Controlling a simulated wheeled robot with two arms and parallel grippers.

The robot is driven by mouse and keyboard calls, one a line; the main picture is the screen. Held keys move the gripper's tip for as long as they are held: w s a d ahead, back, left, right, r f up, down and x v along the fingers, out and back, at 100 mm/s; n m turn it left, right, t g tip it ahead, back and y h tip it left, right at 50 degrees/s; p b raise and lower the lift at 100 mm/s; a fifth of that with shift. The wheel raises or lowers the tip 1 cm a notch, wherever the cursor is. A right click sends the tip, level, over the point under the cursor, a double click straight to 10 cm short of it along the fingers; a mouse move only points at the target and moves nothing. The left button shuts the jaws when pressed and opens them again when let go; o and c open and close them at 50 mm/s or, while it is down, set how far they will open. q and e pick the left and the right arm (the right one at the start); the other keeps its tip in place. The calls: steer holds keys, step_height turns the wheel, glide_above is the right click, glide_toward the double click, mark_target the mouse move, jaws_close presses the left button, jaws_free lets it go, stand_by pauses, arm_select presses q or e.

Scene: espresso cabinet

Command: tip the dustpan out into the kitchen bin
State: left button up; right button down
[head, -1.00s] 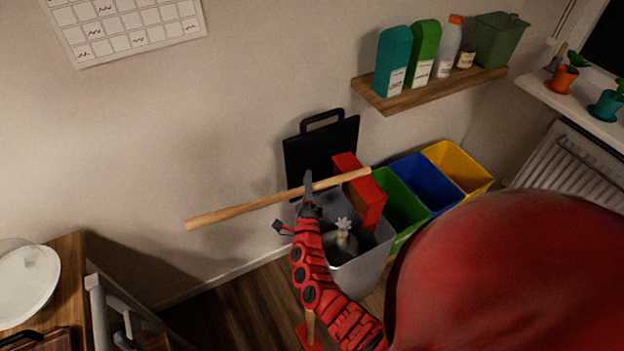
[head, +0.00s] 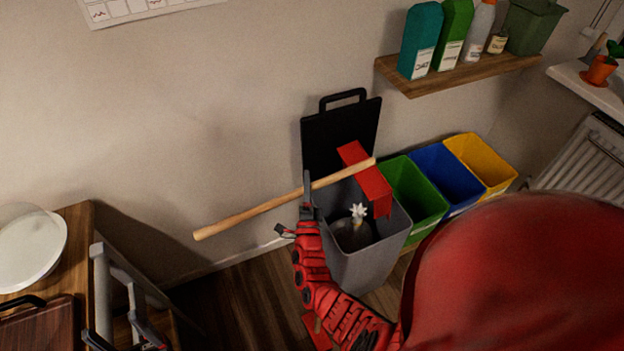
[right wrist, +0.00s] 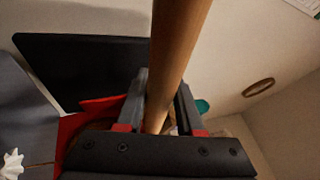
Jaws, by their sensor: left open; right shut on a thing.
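The red dustpan (head: 372,188) has a long wooden handle (head: 255,213) and hangs tilted over the back right of the grey kitchen bin (head: 365,268). I cannot see whether anything lies in the pan. My right gripper (head: 307,190) is shut on the handle, left of the pan; the right wrist view shows the handle (right wrist: 177,60) between its fingers. The bin's black lid (head: 325,145) stands open at the wall. A white crumpled scrap (head: 357,212) lies inside the bin. My left gripper (head: 118,312) is open and empty at the lower left, partly cut off.
Green (head: 420,200), blue (head: 447,178) and yellow (head: 482,163) bins stand right of the kitchen bin. A wall shelf (head: 455,72) with bottles and boxes is above. A counter (head: 75,225) with a white bowl (head: 30,245) is at left.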

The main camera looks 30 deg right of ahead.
steer(key=shift+w+a+f+n+t+y+b, duration=0.1)
steer(key=shift+a+f+n+t+y+b, duration=0.1)
steer(key=shift+a+f+n+b, duration=0.3)
steer(key=shift+w+a+f+n+t+y+b, duration=0.15)
steer(key=shift+a+f+n+t+b, duration=0.2)
steer(key=shift+f, duration=0.3)
steer(key=shift+s+a+f+n+t+y+b, duration=0.15)
steer(key=shift+a+f+n+b, duration=0.15)
steer(key=shift+f+n+b, duration=0.25)
steer(key=shift+w+f, duration=0.1)
stand_by(0.8)
